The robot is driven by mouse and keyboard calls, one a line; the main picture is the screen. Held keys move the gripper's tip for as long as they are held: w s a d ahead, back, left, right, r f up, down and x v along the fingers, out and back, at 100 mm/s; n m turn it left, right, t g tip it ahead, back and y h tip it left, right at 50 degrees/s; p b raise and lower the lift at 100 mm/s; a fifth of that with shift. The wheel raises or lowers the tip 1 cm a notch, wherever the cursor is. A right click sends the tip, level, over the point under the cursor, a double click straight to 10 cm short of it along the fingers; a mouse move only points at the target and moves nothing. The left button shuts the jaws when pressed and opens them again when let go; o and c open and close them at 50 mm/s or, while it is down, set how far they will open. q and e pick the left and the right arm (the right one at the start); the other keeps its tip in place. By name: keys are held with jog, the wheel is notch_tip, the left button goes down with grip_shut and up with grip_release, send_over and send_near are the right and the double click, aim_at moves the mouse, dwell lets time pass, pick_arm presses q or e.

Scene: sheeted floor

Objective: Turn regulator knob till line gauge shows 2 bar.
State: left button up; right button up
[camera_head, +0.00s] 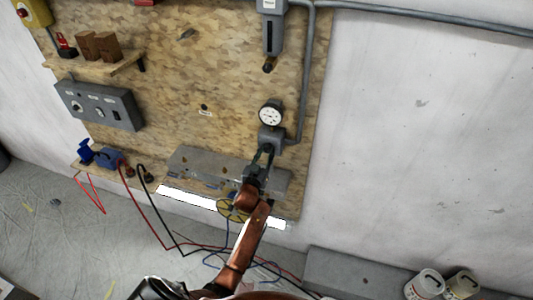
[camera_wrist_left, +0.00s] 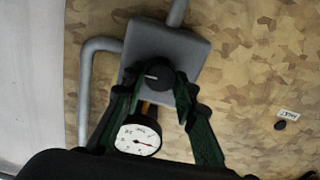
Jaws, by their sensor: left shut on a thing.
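The regulator is a grey block (camera_wrist_left: 189,48) on the board with a round black knob (camera_wrist_left: 157,72) bearing a light mark. My left gripper (camera_wrist_left: 158,84) is shut on the knob, with one green-black finger on each side. In the head view the left gripper (camera_head: 265,152) reaches up to the regulator block (camera_head: 272,134) and hides the knob. The round white line gauge (camera_head: 270,114) sits just above the block in the head view. It also shows in the left wrist view (camera_wrist_left: 138,139), but its reading is too small to tell. My right gripper is not in view.
A grey pipe (camera_head: 307,75) runs beside the regulator. A grey ledge (camera_head: 205,163) lies below it, with a yellow handwheel (camera_head: 232,208) and loose hoses nearby. A grey switch box (camera_head: 98,105) hangs at left. White tubs (camera_head: 428,284) stand at lower right.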

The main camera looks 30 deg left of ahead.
pick_arm(q)
jog(key=o, duration=1.2)
jog(key=shift+c, duration=0.2)
jog(key=shift+s, duration=0.1)
jog(key=v, duration=1.1)
jog(key=shift+s, duration=0.35)
jog(key=shift+f, duration=0.1)
